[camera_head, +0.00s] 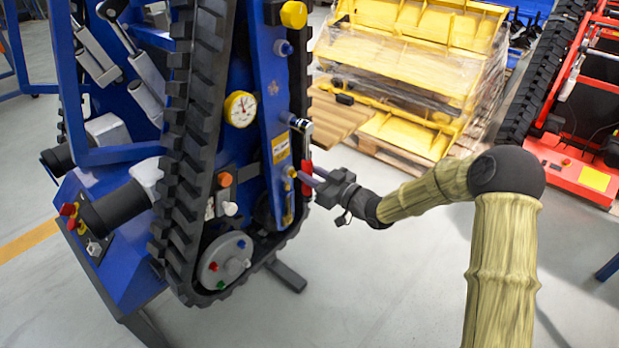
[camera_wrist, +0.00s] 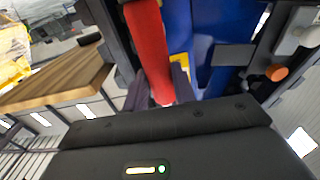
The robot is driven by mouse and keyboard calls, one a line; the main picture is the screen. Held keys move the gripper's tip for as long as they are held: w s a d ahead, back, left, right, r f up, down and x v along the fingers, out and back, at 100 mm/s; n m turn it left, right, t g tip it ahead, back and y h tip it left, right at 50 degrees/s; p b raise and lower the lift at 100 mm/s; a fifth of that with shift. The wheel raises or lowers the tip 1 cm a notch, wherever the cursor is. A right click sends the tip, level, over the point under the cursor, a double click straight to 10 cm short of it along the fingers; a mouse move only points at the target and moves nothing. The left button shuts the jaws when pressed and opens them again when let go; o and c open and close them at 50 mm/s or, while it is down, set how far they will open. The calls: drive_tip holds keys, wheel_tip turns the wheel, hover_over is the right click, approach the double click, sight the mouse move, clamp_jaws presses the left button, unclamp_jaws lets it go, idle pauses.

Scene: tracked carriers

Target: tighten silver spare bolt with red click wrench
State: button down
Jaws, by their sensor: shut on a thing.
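The red click wrench (camera_head: 307,166) stands roughly upright against the side of the blue tracked carrier (camera_head: 280,150), red handle down and silver shaft up. My gripper (camera_head: 309,179) is shut on its red handle, near the lower end. In the wrist view the red handle (camera_wrist: 149,45) rises from between the fingers of my gripper (camera_wrist: 160,88).
A pressure gauge (camera_head: 240,109), an orange button (camera_head: 225,179) and a black track (camera_head: 181,150) are on the carrier, left of the wrench. Wrapped yellow parts (camera_head: 420,50) on a pallet stand behind. A red tracked machine (camera_head: 570,160) is at right. The grey floor between is clear.

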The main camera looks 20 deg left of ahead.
drive_tip(key=shift+w, duration=0.1)
drive_tip(key=shift+w+d+r+n+b, duration=0.1)
drive_tip(key=shift+w+d+n+b, duration=0.15)
drive_tip(key=shift+w+n+b, duration=0.3)
idle(0.4)
drive_tip(key=shift+w+d+r+n+b, duration=0.1)
drive_tip(key=shift+w+d+n+b, duration=0.2)
drive_tip(key=shift+w+n, duration=0.35)
drive_tip(key=shift+w+d+r+n+b, duration=0.2)
drive_tip(key=shift+w+n+b, duration=0.2)
drive_tip(key=shift+w+n, duration=0.2)
